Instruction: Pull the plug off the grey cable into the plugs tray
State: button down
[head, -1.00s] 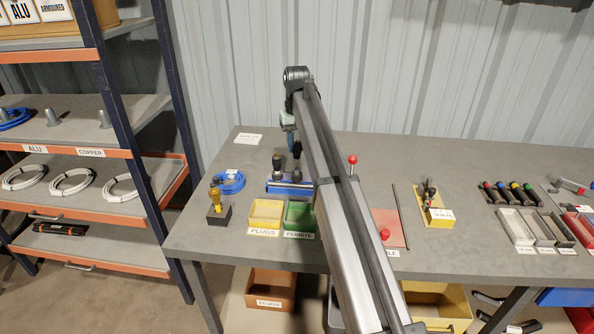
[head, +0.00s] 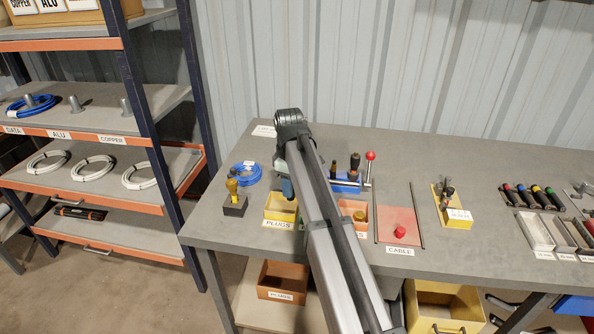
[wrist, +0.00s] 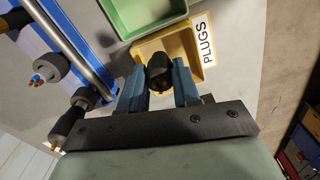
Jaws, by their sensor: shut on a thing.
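My gripper (wrist: 160,76) has blue fingers and is shut on a black round plug (wrist: 158,66). The plug is clear of any cable in the wrist view. It is over the yellow plugs tray (wrist: 193,41); its height above the tray floor is hard to tell. In the head view the yellow tray (head: 281,208) is at the front left of the bench, and my gripper is just above it, mostly behind my arm. In the wrist view a dark grey round end with coloured cores (wrist: 38,79) sticks out by the blue fixture; I cannot tell whether it is the grey cable.
The blue fixture with steel rods (wrist: 84,42) lies left in the wrist view. A green tray (wrist: 142,12) adjoins the yellow one. In the head view a blue coil (head: 246,174) and a yellow-handled tool on a dark block (head: 234,204) stand left of the tray.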

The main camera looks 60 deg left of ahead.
jog(key=shift+s+d+f+n, duration=0.15)
jog(key=shift+s+f+n, duration=0.15)
jog(key=shift+s+f, duration=0.1)
jog(key=shift+f, duration=1.75)
jog(key=shift+f, duration=0.6)
jog(key=c, duration=0.7)
grip_release()
jog(key=shift+c, duration=0.2)
jog(key=shift+w+r, duration=0.1)
jog(key=shift+r, duration=0.05)
jog(key=shift+r, duration=3.4)
